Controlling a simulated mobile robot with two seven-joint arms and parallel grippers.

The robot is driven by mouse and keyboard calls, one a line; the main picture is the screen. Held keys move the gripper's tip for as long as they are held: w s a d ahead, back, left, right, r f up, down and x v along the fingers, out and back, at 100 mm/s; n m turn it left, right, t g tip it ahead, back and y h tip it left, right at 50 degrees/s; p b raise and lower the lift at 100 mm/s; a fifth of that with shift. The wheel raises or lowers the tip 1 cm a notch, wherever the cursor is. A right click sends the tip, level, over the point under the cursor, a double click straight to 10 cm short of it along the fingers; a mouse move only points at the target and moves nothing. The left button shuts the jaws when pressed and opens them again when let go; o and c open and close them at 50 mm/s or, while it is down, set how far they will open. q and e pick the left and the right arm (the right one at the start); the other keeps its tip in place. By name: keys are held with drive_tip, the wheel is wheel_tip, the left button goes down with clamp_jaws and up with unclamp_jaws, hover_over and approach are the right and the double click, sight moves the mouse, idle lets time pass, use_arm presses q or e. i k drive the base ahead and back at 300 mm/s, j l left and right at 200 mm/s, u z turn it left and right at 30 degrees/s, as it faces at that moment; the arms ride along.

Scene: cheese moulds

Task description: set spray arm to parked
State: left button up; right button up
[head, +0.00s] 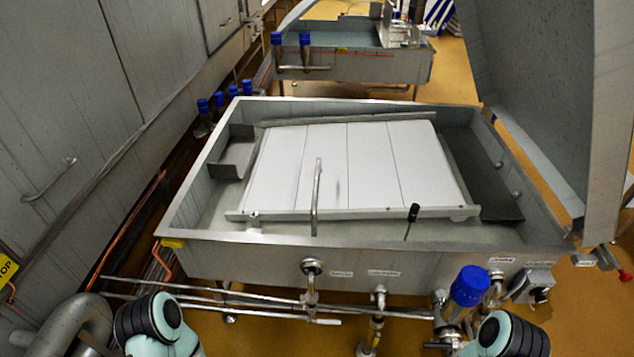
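A thin bent chrome pipe (317,197), which looks like the spray arm, stands up near the front wall of the steel vat (240,249). Its upper end reaches over the front part of the white panels. A round chrome fitting (312,266) sits below it on the vat's front face; I cannot tell whether the two join. A short lever with a black knob (413,212) stands further right at the front bar. Small labels on the front face are too small to read. Parts of my two arms show at the bottom left and bottom right edges; neither gripper is in view.
White panels (325,165) lie inside the vat. A blue-capped valve (470,287) and a switch box (533,285) are at the front right. Horizontal pipes (235,303) run low along the front. A raised steel panel (530,90) stands at right; a second vat (355,66) is behind.

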sight(318, 170)
drive_tip(key=i+j, duration=0.1)
drive_tip(key=j, duration=0.25)
drive_tip(key=i+j, duration=0.15)
drive_tip(key=j, duration=0.25)
drive_tip(key=i+j+z, duration=0.15)
drive_tip(key=j, duration=0.35)
drive_tip(key=j+z, duration=0.15)
drive_tip(key=j, duration=0.3)
drive_tip(key=i, duration=0.05)
